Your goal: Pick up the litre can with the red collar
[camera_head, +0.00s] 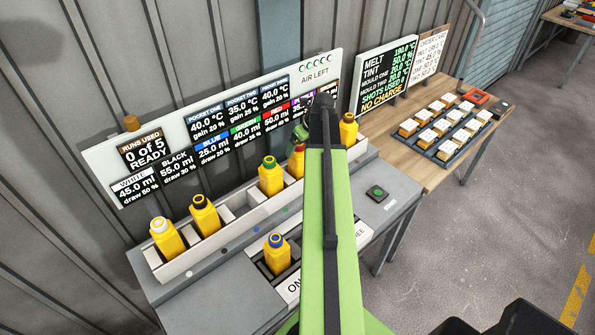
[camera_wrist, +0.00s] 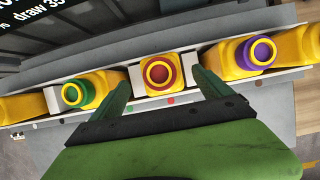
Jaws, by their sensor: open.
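The yellow can with the red collar (camera_wrist: 158,73) stands in the white rack in the middle of the wrist view. In the head view it (camera_head: 296,165) is partly hidden by my arm. My gripper (camera_wrist: 162,82) is open, with one green finger to the left of this can and one to the right. I cannot tell whether the fingers are down at its height. The green-collar can (camera_wrist: 77,91) stands to the left, close to the left finger. The purple-collar can (camera_wrist: 248,54) stands to the right, near the right finger.
The white-collar can (camera_head: 167,238) and black-collar can (camera_head: 205,216) stand further left in the rack. The blue-collar can (camera_head: 278,255) sits in a front pocket. A sign board (camera_head: 220,125) rises behind. A wooden table (camera_head: 400,165) with a sample tray stands at the right.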

